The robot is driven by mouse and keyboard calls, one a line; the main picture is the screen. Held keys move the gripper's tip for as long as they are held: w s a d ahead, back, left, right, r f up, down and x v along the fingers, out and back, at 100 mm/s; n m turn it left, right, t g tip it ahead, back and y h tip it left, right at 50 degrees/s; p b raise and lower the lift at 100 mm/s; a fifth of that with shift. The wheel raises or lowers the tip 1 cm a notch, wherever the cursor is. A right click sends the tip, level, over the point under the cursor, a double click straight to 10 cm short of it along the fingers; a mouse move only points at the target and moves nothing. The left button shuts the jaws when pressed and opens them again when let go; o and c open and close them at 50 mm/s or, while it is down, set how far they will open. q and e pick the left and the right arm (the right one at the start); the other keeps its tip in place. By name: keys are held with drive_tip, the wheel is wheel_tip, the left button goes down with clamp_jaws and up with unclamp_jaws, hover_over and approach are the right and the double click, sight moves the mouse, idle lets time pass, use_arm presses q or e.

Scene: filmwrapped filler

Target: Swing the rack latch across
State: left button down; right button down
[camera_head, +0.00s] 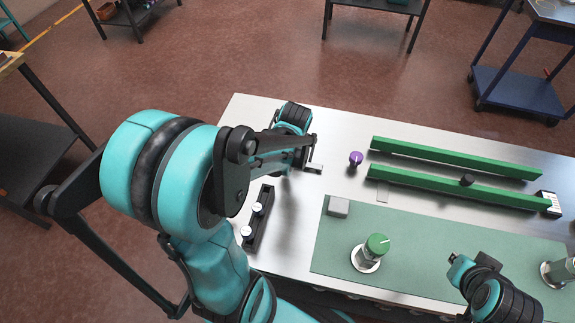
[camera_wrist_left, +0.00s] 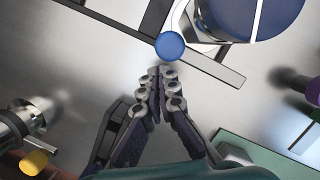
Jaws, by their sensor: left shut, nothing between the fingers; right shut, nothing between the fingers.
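In the left wrist view, a round blue knob (camera_wrist_left: 169,46) sits beside a flat bar (camera_wrist_left: 222,72) with a bright edge. I cannot tell for certain whether this is the rack latch. My left gripper (camera_wrist_left: 158,72) is shut and empty, its fingertips just below the knob; I cannot tell whether they touch it. In the head view, my left arm hides the knob, and only the pale end of a bar (camera_head: 314,168) shows beside the arm. My right gripper (camera_head: 466,264) is over the green mat at the lower right, apart from these things.
A purple knob (camera_head: 356,158) and two green rails (camera_head: 455,158) stand right of the bar. A grey block (camera_head: 338,207) and a green-topped knob (camera_head: 376,246) are on the green mat (camera_head: 420,230). A black strip with white knobs (camera_head: 258,218) lies left of the mat.

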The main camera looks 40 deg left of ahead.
use_arm(q)
drive_tip(key=shift+w+a, duration=0.2)
drive_tip(key=shift+w, duration=0.05)
drive_tip(key=shift+w+a+r, duration=0.1)
use_arm(e)
drive_tip(key=shift+d, duration=0.1)
idle(0.3)
